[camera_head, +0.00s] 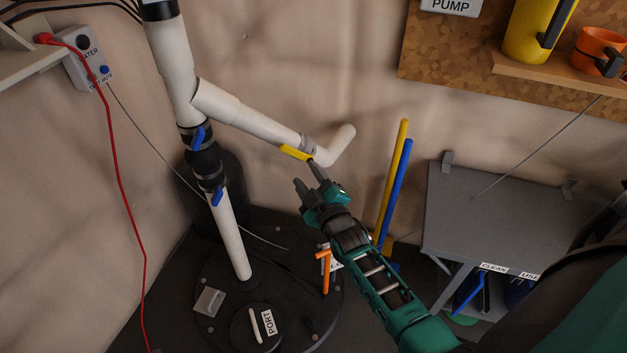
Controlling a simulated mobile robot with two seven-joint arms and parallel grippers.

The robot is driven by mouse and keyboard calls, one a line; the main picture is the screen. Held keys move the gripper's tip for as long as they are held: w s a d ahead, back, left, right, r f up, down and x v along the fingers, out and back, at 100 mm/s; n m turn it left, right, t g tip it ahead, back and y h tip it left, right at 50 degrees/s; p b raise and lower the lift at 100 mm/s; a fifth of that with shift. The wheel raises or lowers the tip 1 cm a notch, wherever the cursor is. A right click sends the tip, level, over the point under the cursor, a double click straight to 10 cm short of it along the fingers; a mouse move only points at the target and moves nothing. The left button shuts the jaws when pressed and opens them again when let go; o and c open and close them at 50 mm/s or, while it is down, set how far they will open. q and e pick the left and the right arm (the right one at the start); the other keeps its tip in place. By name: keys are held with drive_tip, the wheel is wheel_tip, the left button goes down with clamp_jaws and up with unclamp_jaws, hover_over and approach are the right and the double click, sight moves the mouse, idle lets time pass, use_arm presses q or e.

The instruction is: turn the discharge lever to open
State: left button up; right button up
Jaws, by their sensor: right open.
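A short yellow lever (296,152) sits on the valve near the end of the white side pipe (240,112); no label shows on it, but it looks like the discharge lever. The pipe's bent white outlet (338,146) is just right of it. My right gripper (308,177) is open and empty, just below the lever. One dark fingertip is close to the lever's right end; I cannot tell whether they touch. My left gripper is not in view.
Two blue valve handles (198,138) (216,196) are on the upright white pipe to the left. Yellow (392,180) and blue (397,196) poles lean on the wall behind my right arm. A grey table (490,215) stands at the right.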

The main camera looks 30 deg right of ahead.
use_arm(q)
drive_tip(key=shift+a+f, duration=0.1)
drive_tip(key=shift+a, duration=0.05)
use_arm(e)
drive_tip(key=shift+s+a, duration=0.15)
drive_tip(key=shift+s, duration=1.1)
use_arm(q)
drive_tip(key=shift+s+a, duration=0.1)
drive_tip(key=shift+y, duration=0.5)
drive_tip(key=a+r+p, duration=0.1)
drive_tip(key=p, duration=0.1)
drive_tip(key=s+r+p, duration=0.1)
drive_tip(key=p, duration=0.2)
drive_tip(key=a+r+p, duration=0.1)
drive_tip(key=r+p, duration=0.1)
drive_tip(key=p, duration=0.1)
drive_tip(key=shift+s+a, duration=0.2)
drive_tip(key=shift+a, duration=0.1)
use_arm(e)
drive_tip(key=s+a+m+g+y, duration=0.2)
drive_tip(key=s+a, duration=0.3)
drive_tip(key=s, duration=0.4)
drive_tip(key=s+a+r+m+g+y, duration=0.1)
drive_tip(key=s+a+g, duration=0.4)
drive_tip(key=s, duration=0.5)
drive_tip(key=shift+s+r+m+y, duration=0.3)
drive_tip(key=shift+m+y, duration=0.2)
drive_tip(key=shift+m, duration=0.5)
